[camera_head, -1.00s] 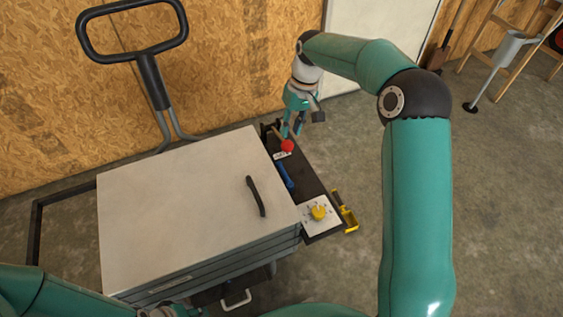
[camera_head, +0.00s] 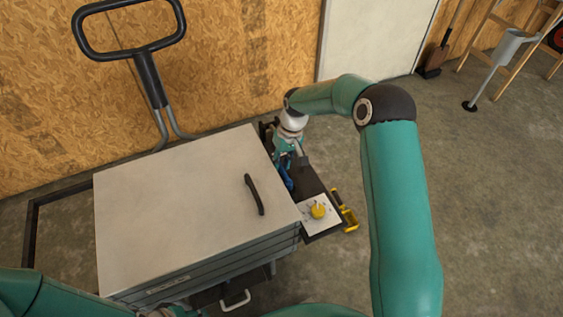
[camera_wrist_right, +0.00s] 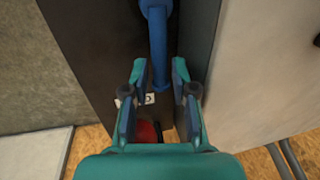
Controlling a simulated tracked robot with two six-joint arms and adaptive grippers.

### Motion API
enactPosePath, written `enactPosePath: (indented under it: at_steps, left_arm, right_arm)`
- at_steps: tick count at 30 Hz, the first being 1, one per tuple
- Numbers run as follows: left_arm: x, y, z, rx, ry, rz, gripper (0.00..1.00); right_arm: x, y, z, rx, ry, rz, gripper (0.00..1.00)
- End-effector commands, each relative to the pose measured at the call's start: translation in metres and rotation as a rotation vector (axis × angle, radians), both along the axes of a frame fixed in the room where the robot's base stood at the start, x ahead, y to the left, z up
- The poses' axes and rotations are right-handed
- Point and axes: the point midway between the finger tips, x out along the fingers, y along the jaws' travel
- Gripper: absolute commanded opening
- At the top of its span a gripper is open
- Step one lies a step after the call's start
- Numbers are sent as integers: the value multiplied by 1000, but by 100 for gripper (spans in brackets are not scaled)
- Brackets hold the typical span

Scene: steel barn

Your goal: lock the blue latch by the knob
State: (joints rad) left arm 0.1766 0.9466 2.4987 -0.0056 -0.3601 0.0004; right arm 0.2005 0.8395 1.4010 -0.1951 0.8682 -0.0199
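The blue latch (camera_head: 287,178) lies on the dark side shelf beside the grey cabinet. In the right wrist view its blue bar (camera_wrist_right: 158,45) runs down from a round blue end toward the space between my fingers. The red knob (camera_wrist_right: 148,132) shows there near my gripper's palm; in the head view my gripper hides it. My right gripper (camera_head: 287,158) is low over the shelf at the latch. In the right wrist view its fingers (camera_wrist_right: 159,75) are apart, with nothing clamped. My left arm (camera_head: 60,297) crosses the bottom left; its fingers do not show.
The grey cabinet (camera_head: 190,210) with a black handle (camera_head: 254,195) stands left of the shelf. A yellow knob (camera_head: 318,210) on a white plate and a yellow bracket (camera_head: 345,210) are at the near end. Floor to the right is open.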

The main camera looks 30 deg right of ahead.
Motion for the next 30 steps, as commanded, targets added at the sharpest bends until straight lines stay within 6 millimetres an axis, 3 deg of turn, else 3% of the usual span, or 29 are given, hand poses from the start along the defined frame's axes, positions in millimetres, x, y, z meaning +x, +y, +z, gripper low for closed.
enactPosePath:
  at_steps: [5,11,30]
  left_arm:
    - [0,0,0,0,0,0,40]
    - [0,0,0,0,0,0,40]
    - [0,0,-3,0,0,0,40]
  right_arm:
    - [0,0,0,0,0,0,27]
    - [0,0,0,0,0,0,0]
    - [0,-4,0,-1,-1,-57,0]
